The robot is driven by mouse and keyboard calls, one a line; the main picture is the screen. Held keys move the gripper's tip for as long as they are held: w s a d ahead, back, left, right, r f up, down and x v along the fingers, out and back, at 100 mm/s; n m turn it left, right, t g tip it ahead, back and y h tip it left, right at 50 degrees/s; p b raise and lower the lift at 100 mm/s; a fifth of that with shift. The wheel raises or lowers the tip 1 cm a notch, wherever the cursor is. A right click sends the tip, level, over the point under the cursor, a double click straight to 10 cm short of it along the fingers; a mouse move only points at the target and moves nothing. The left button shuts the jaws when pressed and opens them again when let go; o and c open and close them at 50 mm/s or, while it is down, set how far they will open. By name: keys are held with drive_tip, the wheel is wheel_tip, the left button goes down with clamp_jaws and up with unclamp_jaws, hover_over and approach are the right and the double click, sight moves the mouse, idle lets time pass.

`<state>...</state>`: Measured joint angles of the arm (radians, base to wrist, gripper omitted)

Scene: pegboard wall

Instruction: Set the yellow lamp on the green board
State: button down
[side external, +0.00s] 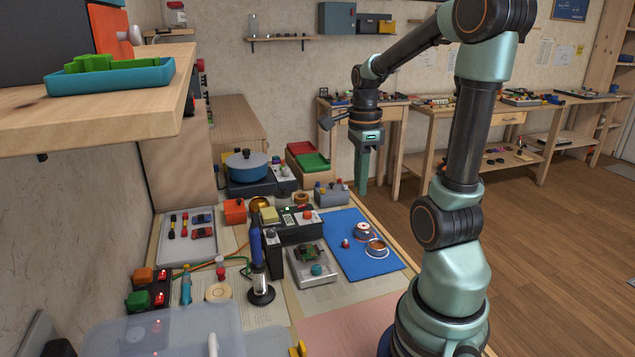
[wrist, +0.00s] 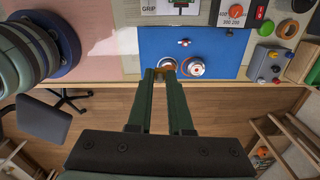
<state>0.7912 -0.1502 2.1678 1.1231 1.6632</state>
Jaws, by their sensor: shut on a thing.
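My gripper (side external: 361,190) hangs pointing down in the side view, well above the bench and near the right edge of the blue mat. In the wrist view my gripper (wrist: 167,75) is shut on a small amber-yellow thing (wrist: 167,73), which looks like the yellow lamp. It is mostly hidden between the fingertips and cannot be made out in the side view. The small green board (side external: 308,254) sits on a grey plate on the bench, left of the blue mat and apart from my gripper. The green board (wrist: 178,4) is cut by the top edge of the wrist view.
The blue mat (side external: 345,262) carries two round coils (side external: 376,248) and a small red-and-white part (side external: 346,243). A black box with knobs (side external: 290,229) stands behind the board. A black stand with a blue-handled tool (side external: 261,294) is left of it. Open floor lies right of the bench.

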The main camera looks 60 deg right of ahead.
drive_tip(key=n, duration=0.1)
hover_over(311, 250)
wheel_tip(311, 250, down, 10)
drive_tip(key=shift+f, duration=0.25)
drive_tip(key=shift+a+f, duration=0.1)
drive_tip(key=shift+f, duration=2.4)
drive_tip(key=shift+f, duration=0.5)
drive_tip(key=c, duration=0.8)
unclamp_jaws()
drive_tip(key=shift+o, duration=0.2)
